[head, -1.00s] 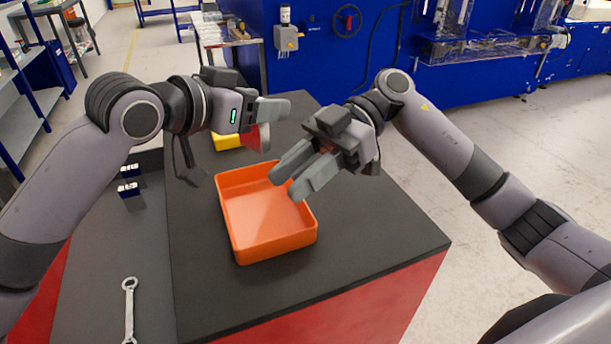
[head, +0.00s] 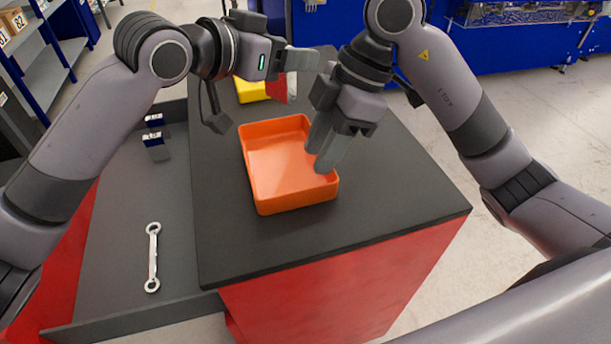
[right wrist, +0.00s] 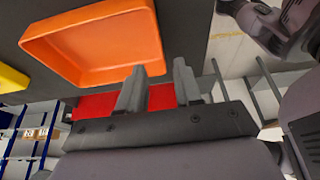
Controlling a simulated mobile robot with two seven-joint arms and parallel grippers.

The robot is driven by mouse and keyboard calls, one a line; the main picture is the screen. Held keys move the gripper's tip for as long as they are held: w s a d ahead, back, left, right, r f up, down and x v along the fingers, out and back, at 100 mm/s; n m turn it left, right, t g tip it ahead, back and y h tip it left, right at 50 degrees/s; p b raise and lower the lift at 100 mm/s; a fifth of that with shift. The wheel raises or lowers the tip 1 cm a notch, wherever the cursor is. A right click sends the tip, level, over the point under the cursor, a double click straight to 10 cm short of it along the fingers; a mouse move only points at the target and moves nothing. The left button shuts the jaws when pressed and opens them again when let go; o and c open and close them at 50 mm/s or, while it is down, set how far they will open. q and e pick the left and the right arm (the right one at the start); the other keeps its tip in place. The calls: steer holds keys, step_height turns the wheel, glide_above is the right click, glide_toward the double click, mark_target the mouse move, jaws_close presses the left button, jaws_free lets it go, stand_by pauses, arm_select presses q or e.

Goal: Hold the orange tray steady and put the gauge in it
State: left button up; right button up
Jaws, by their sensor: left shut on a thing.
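The orange tray (head: 285,160) stands empty on the black worktop; it also shows in the right wrist view (right wrist: 100,45). My left gripper (head: 303,62) is beyond the tray's far side, shut on a red and whitish thing (head: 281,88). This may be the gauge; its face is hidden. My right gripper (head: 322,158) points down at the tray's right wall. In the right wrist view its fingers (right wrist: 160,82) are apart, with the tray's right edge between them in the picture. I cannot tell whether they touch it.
A yellow container (head: 252,90) stands behind the tray, partly hidden by my left gripper. A wrench (head: 152,258) and small dark blue and white blocks (head: 155,138) lie on the lower grey surface at left. The worktop in front of the tray is clear.

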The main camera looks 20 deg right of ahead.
mark_target(299, 191)
steer(key=x, duration=0.9)
steer(key=shift+a+f, duration=0.1)
steer(key=shift+f, duration=0.15)
jaws_close()
